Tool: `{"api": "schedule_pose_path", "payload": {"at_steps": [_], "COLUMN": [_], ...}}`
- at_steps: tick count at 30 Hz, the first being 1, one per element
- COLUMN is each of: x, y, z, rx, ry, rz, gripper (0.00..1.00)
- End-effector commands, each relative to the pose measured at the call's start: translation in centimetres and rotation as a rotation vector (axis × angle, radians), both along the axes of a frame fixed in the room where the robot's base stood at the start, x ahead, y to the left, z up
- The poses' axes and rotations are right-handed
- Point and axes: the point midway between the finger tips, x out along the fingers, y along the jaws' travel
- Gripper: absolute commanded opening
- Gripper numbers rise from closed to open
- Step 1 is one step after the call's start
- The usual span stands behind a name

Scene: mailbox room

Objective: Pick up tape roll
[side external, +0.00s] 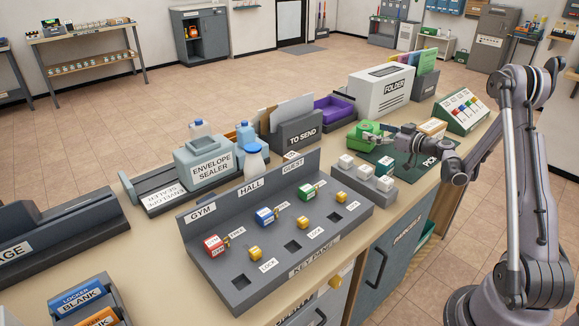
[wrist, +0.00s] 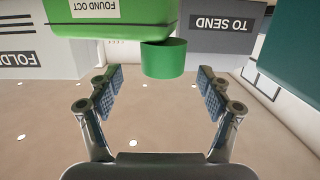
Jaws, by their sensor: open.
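A short green cylinder (wrist: 163,60), which looks like the tape roll, is against the green box marked FOUND OCT (wrist: 108,12) in the wrist view, where lettering appears upside down. My gripper (wrist: 159,82) is open, with one finger to each side of the cylinder in that picture. The cylinder shows just past the fingertips, and I see no contact. In the side external view my gripper (side external: 374,139) is beside the green box (side external: 362,134). The cylinder is too small to tell apart from the box there.
The white FOLDER box (side external: 381,92) stands behind. A grey block with white knobs (side external: 363,181) and the key panel (side external: 275,235) are in front.

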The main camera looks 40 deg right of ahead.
Motion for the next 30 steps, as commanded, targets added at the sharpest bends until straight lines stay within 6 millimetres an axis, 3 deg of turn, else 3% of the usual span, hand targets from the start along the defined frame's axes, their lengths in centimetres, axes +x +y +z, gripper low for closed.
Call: {"api": "schedule_pose_path", "payload": {"at_steps": [10,18,24,30], "x": [4.3,4.7,4.7,4.7], "y": [0.4,0.4,0.4,0.4], "z": [-1.1,-1.1,-1.1,-1.1], "rx": [-0.001,0.000,0.000,0.000], "ry": [0.000,0.000,0.000,0.000], "rz": [0.002,0.000,0.000,0.000], "gripper": [0.79,0.79,0.21,0.13]}}
